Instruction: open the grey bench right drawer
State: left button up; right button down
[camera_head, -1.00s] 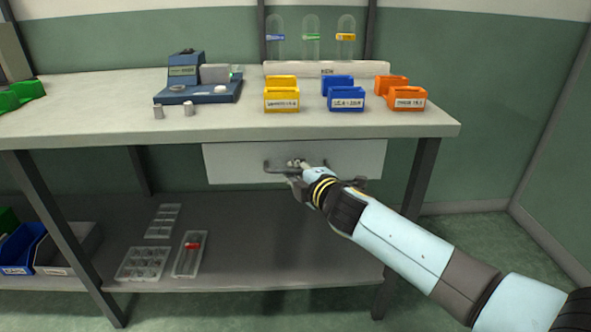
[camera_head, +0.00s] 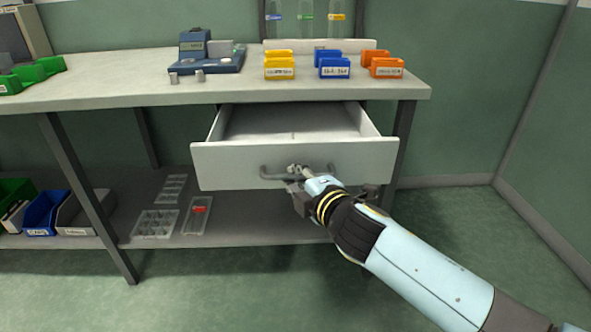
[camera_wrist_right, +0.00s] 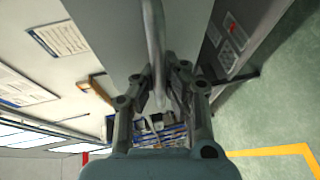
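The grey bench (camera_head: 130,92) has its right drawer (camera_head: 225,160) standing well out from under the top. The visible part of the drawer's inside is empty. Its bar handle (camera_head: 268,174) runs along the front panel. My right gripper (camera_head: 298,176) is at the handle's middle, shut on it. In the right wrist view the handle (camera_wrist_right: 152,35) passes between the fingers of the right gripper (camera_wrist_right: 163,78). The exact finger contact is partly hidden. My left gripper is in neither view.
Yellow (camera_head: 280,67), blue (camera_head: 334,67) and orange bins (camera_head: 386,67) and a blue device (camera_head: 205,58) stand on the bench top. The lower shelf holds clear trays (camera_head: 155,224) and bins (camera_head: 42,212). Floor in front is free.

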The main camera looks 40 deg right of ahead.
jog(key=shift+s+a+r, duration=0.1)
jog(key=shift+s+a, duration=0.25)
jog(key=shift+s, duration=0.2)
jog(key=shift+s+a, duration=0.3)
jog(key=shift+s, duration=0.2)
jog(key=c, duration=1.4)
grip_release()
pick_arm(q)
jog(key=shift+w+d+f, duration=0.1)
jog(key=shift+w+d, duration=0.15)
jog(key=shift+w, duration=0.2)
pick_arm(e)
jog(key=v, duration=1.2)
